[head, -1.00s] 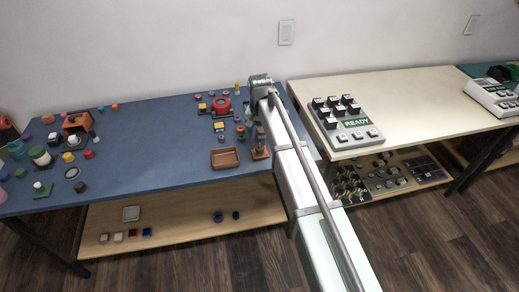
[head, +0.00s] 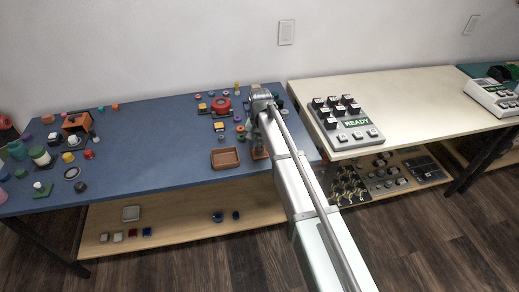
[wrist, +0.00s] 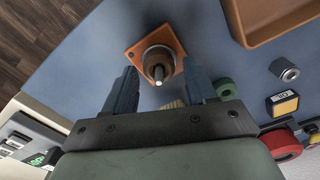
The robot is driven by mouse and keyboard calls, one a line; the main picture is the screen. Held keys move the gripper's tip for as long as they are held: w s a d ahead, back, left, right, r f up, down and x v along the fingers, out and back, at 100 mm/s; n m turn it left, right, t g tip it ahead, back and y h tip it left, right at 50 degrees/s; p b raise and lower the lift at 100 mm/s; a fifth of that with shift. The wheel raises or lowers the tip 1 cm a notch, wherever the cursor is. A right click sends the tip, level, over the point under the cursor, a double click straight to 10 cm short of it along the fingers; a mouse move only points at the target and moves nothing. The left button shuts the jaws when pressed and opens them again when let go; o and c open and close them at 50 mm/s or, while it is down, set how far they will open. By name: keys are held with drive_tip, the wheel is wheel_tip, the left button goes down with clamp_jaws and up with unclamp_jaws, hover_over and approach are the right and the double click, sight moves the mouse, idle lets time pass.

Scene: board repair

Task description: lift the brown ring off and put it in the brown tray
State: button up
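In the wrist view an orange-brown square stand (wrist: 136,52) carries an upright pale-tipped peg (wrist: 159,73). A brownish ring (wrist: 152,57) appears to sit around the peg, low against the stand. My gripper (wrist: 160,86) is open and empty, with one dark finger on each side of the peg's line, and the fingers are apart from the ring. The brown tray (wrist: 245,36) is at the top right of the wrist view. In the head view the tray (head: 225,165) lies left of the stand (head: 259,155), which my arm partly hides.
A silver cylinder (wrist: 285,70), a yellow-and-black block (wrist: 282,103), a green ring (wrist: 225,88) and a red round thing (wrist: 281,143) are near the stand in the wrist view. The blue table (head: 150,160) has free room left of the tray.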

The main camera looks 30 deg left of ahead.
drive_tip(key=c, duration=0.9)
wheel_tip(320, 180, up, 10)
idle(0.4)
idle(0.3)
